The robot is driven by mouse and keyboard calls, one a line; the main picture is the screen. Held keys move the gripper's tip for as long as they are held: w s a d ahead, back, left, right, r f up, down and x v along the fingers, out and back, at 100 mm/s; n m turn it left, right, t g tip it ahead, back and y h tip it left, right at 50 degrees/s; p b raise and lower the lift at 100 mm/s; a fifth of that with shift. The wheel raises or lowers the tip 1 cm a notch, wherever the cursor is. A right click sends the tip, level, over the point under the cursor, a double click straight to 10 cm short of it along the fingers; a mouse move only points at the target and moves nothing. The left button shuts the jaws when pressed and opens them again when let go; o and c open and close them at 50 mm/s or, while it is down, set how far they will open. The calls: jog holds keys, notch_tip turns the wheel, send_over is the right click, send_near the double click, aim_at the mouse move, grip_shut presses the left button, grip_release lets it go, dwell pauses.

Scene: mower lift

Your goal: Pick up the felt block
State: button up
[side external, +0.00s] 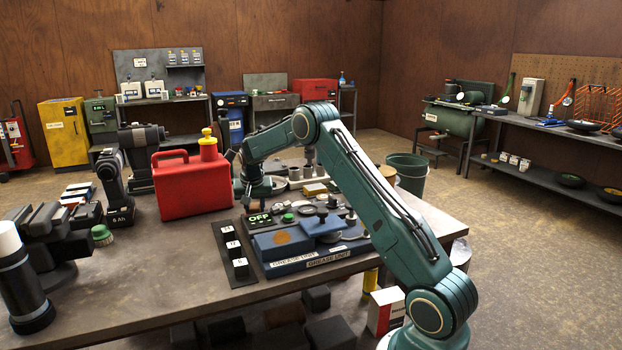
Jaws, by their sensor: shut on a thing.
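My gripper (246,204) is at the end of my teal arm, low over the table just right of the red can, behind the dark tray. It is small and dark here, and the wrist partly covers it. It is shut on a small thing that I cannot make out. I cannot tell whether that thing is the felt block.
A red can (190,184) with a yellow cap stands close left of my wrist. Black drill-like tools crowd the left. The table's front left (160,275) is clear. A green bucket (408,173) stands beyond.

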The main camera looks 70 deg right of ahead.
aim_at(255, 206)
jog(key=shift+r, duration=0.15)
notch_tip(255, 206, up, 20)
dwell(0.7)
dwell(0.4)
jog(key=o, duration=0.4)
jog(key=c, duration=0.3)
jog(key=shift+a+f, duration=0.1)
jog(key=shift+f, duration=0.1)
